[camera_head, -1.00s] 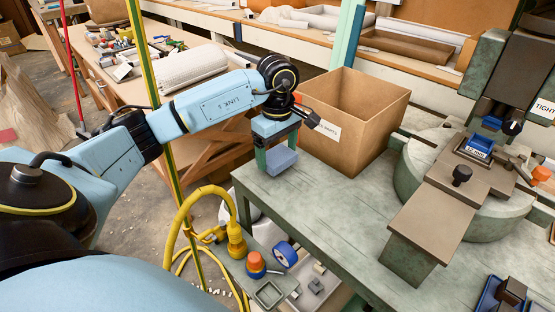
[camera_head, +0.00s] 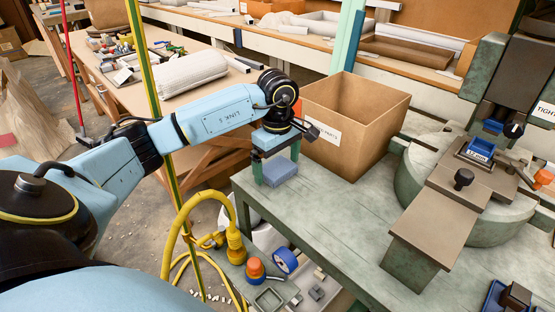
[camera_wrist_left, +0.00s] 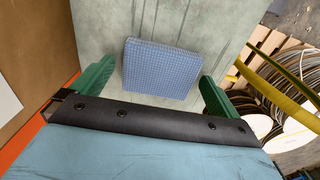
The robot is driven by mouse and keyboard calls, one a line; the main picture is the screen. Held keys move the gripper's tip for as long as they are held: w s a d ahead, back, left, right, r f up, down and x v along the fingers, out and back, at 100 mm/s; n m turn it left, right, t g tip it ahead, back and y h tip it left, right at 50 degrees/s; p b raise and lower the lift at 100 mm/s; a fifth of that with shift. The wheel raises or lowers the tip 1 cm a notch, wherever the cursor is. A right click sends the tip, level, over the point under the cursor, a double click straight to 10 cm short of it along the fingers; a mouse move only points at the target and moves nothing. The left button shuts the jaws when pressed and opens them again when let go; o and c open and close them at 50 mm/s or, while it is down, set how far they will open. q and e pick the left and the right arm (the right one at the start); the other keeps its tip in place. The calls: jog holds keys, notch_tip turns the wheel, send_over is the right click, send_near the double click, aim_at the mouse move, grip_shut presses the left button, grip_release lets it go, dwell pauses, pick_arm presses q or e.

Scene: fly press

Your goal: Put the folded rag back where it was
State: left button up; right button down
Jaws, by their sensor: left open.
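The folded rag (camera_head: 281,171) is a small blue checked block lying flat on the green bench top (camera_head: 335,215), near its back left corner and in front of the cardboard box. My left gripper (camera_head: 276,168) points down over it, open, with a green finger on either side. The left wrist view also shows the rag (camera_wrist_left: 160,69) between and beyond the spread fingers of my gripper (camera_wrist_left: 155,88), with gaps on both sides. My right gripper is out of view.
The open cardboard box (camera_head: 350,140) stands close behind and right of the gripper. The fly press (camera_head: 470,190) fills the right of the bench.

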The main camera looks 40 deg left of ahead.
aim_at(277, 167)
pick_arm(q)
jog(key=shift+r, duration=0.1)
notch_tip(277, 167, up, 12)
jog(key=p, duration=0.3)
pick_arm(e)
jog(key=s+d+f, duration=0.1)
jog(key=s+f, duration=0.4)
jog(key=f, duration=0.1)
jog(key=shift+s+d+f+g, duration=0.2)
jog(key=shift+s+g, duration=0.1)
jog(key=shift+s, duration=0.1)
